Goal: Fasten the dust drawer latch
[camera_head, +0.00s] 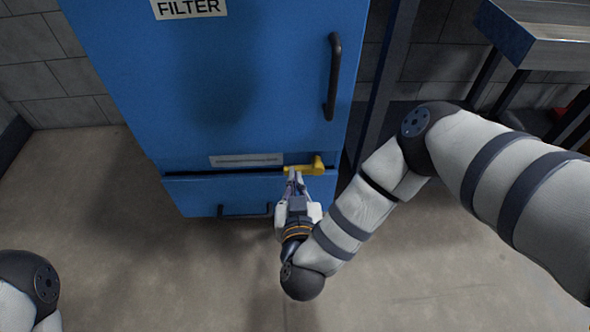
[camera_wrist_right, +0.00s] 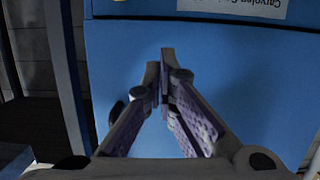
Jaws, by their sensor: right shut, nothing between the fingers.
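The blue dust drawer (camera_head: 232,192) is at the bottom of the filter cabinet, with a dark handle (camera_head: 245,211) low on its front. A yellow latch (camera_head: 305,168) sits at the seam above the drawer's right part. Its lever lies nearly level, pointing left from a knob at its right end. My right gripper (camera_head: 294,178) is shut and empty, just below the latch's left end. Whether it touches the latch is unclear.
The upper cabinet door (camera_head: 225,90) has a tall dark handle (camera_head: 333,77) and a white label (camera_head: 245,160) near its bottom. A metal bench (camera_head: 540,40) stands at the upper right. The floor (camera_head: 130,260) in front is clear.

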